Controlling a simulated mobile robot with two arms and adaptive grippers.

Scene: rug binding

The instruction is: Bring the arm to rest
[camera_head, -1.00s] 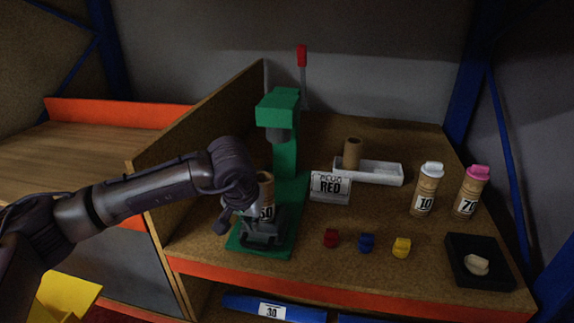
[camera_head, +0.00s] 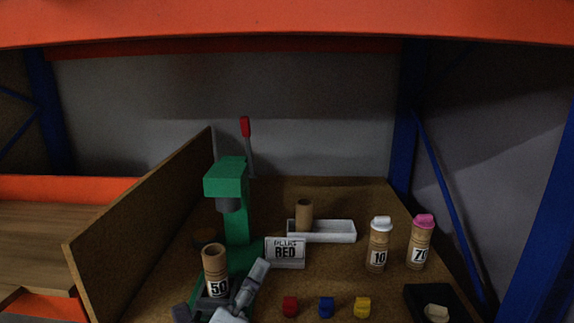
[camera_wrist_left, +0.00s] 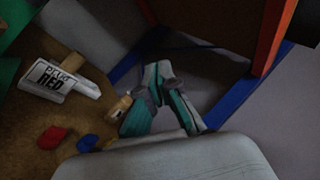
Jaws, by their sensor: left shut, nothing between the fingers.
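My left gripper (camera_head: 258,272) is at the bottom of the head view, in front and to the right of the cardboard tube marked 50 (camera_head: 215,268). Its fingers point up and away from the tube. In the left wrist view the fingers (camera_wrist_left: 158,72) meet at their tips with nothing between them. The tube stands upright and open-topped at the green press (camera_head: 234,190). My left arm's links are mostly out of the head view. My right gripper is in neither view.
The PLUG RED sign (camera_head: 285,262) stands right of the press, before a white tray (camera_head: 335,231). Capped tubes 10 (camera_head: 377,250) and 70 (camera_head: 420,250) stand further right. Red (camera_head: 290,306), blue (camera_head: 326,307) and yellow (camera_head: 362,307) plugs lie in front. An orange beam (camera_head: 290,22) crosses above.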

